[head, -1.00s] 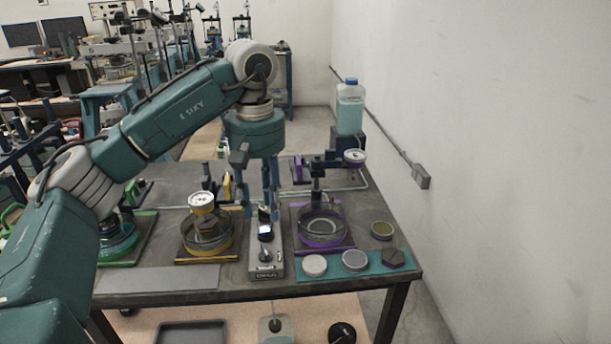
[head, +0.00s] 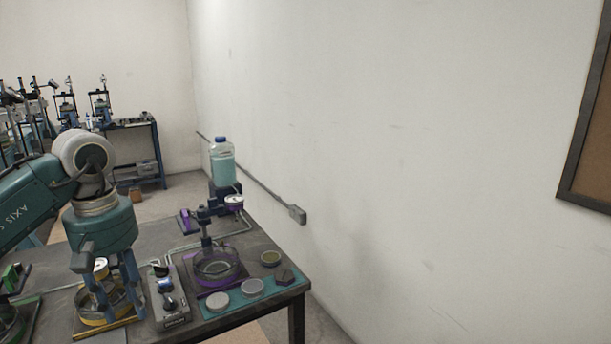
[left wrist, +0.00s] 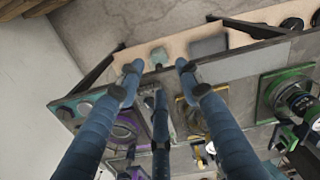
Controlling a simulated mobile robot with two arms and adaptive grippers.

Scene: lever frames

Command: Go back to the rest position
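My left gripper (head: 112,292) hangs fingers-down at the left of the head view, in front of the yellow apparatus (head: 88,312) and left of the grey control box (head: 168,302). In the left wrist view its blue fingers (left wrist: 158,82) are spread apart with nothing held between them. The table, the control box and the dishes lie beyond the fingers in that view. I cannot tell the exact height of the fingertips above the table. My right gripper is in neither view.
The dark table (head: 50,262) also carries a purple apparatus (head: 216,268), a bottle of pale blue liquid (head: 222,162) and a teal mat (head: 270,298) with small dishes. A white wall (head: 400,150) runs along the right. Blue stands occupy the far left.

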